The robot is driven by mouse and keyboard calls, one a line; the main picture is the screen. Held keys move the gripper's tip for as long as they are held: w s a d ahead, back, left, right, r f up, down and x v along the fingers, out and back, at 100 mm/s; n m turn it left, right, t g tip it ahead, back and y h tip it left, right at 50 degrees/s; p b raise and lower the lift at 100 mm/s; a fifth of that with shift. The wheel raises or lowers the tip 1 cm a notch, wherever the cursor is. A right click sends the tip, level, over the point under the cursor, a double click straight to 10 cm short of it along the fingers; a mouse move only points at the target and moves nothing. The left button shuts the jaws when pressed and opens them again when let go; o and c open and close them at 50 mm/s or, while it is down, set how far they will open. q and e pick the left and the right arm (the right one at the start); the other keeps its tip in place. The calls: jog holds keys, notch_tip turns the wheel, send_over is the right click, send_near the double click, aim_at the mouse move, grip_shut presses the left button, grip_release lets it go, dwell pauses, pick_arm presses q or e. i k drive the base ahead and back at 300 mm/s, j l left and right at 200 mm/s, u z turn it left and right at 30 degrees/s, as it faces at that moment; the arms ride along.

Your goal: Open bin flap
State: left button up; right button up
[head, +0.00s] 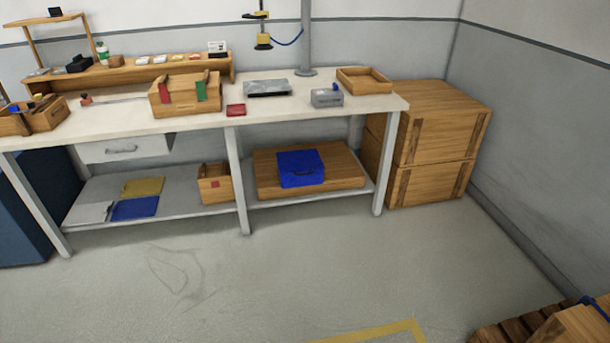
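I cannot pick out a bin with a flap for certain. A dark blue box-shaped body (35,205) stands at the left edge, partly behind the workbench leg and cut off by the frame; no flap shows on it. Neither of my grippers is in view.
A pallet (510,330) is at the bottom right. The grey floor (270,285) in front is clear.

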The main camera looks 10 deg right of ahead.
aim_at(308, 159)
jog(key=i+l, duration=0.25)
jog(key=i, duration=0.2)
jog(key=i+l, duration=0.3)
jog(key=i, duration=0.15)
